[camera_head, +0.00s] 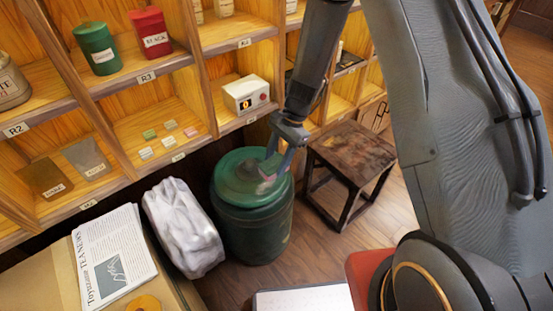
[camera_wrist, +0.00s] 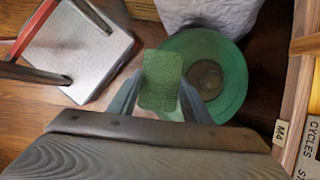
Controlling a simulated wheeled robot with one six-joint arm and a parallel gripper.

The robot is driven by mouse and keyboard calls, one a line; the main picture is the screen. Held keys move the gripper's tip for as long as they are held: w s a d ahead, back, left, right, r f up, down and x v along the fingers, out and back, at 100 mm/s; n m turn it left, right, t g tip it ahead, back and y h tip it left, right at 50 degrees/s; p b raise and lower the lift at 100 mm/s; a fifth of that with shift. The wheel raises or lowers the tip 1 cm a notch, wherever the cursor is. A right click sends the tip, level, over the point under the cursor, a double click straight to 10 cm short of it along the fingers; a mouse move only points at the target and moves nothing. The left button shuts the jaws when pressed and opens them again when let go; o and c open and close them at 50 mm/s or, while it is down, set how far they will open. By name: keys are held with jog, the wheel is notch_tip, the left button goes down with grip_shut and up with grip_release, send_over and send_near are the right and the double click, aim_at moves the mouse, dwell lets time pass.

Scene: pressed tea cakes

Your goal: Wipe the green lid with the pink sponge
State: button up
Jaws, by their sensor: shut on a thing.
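The green lid (camera_head: 232,180) tops a large dark green drum in the middle of the head view. In the wrist view, the lid (camera_wrist: 232,72) shows as a round green disc with a darker centre. My gripper (camera_head: 270,175) points down over the lid's right part. It is shut on a small block, the pink sponge (camera_head: 265,187), which shows a pinkish patch in the head view. In the wrist view, the sponge (camera_wrist: 161,80) shows a green, rough face between the fingers of my gripper (camera_wrist: 158,100). I cannot tell whether it touches the lid.
A dark wooden stool (camera_head: 352,150) stands right of the drum. A pale wrapped bundle (camera_head: 182,226) stands to its left. Wooden shelves (camera_head: 150,100) behind hold canisters, a small white device (camera_head: 246,95) and several little blocks. A newspaper (camera_head: 110,262) lies at the front left.

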jog(key=shift+f+b, duration=1.75)
jog(key=shift+f, duration=0.8)
